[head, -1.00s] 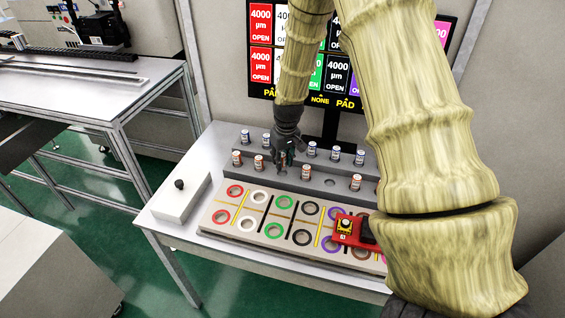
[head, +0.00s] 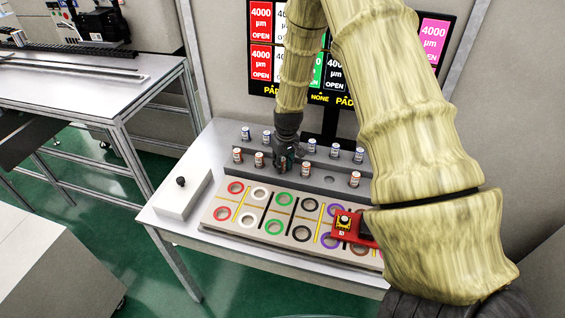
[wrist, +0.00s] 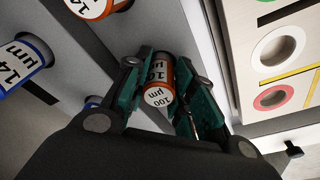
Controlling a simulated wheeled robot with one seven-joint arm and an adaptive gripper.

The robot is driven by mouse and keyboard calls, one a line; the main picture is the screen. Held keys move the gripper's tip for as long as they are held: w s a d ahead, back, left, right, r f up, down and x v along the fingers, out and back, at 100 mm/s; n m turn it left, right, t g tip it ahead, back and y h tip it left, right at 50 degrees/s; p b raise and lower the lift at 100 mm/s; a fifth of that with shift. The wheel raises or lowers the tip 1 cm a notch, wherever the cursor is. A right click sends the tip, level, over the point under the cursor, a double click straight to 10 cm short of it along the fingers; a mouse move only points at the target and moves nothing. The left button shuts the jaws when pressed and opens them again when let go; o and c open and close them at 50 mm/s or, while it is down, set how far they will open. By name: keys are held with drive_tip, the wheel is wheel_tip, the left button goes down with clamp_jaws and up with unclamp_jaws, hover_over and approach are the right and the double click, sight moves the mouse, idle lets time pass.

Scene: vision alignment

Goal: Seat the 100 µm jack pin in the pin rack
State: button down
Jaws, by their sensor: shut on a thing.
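The 100 µm jack pin (wrist: 160,88) has an orange and white body and shows its labelled end in the wrist view. My gripper (wrist: 165,92) is shut on it, with a green finger on each side. In the head view my gripper (head: 286,166) is low at the front row of the grey pin rack (head: 325,190). The pin is largely hidden there by the fingers, and I cannot tell how deep it sits in the rack. An empty round hole (head: 329,180) shows in the front row, right of my gripper.
Orange pins stand in the front row, one close by (head: 259,160); blue pins (head: 335,150) stand behind. A board with coloured rings (head: 248,222) lies in front, with a red device (head: 345,228) on its right. A white block with a black knob (head: 181,182) is at left.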

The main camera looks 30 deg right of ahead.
drive_tip(key=c, duration=1.5)
unclamp_jaws()
drive_tip(key=shift+f, duration=0.1)
drive_tip(key=shift+o, duration=0.2)
wheel_tip(320, 180, up, 12)
drive_tip(key=s+b, duration=0.1)
drive_tip(key=b, duration=0.1)
drive_tip(key=shift+s, duration=0.4)
drive_tip(key=shift+a, duration=0.1)
